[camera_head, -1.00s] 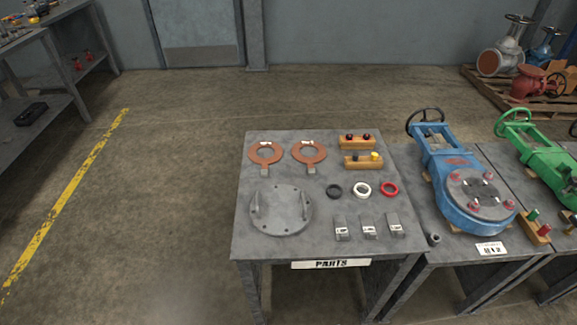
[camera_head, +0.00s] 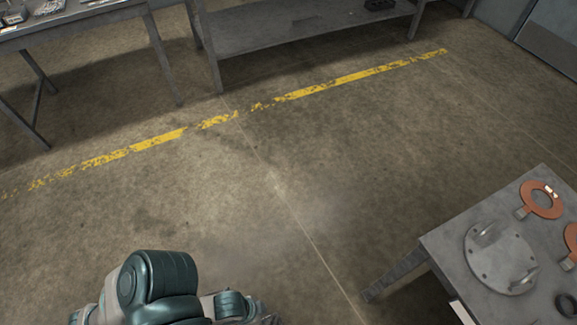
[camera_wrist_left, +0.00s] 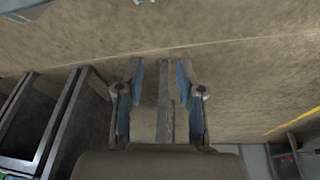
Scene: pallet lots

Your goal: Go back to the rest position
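My left gripper (camera_wrist_left: 161,85) shows in the left wrist view with its two blue-edged fingers apart. A narrow grey shape (camera_wrist_left: 166,100) shows between the fingers; I cannot tell whether it is a held part or something behind them. In the head view, teal and grey links of my own arm show at the bottom left, and the gripper itself is not clear there. My right gripper is in neither view.
The parts table (camera_head: 450,242) stands at the lower right with a round grey cover plate (camera_head: 500,257) and orange rings (camera_head: 541,200) on it. A workbench (camera_head: 75,22) and a shelf (camera_head: 290,35) stand at the back. The floor between, with a yellow line (camera_head: 158,140), is clear.

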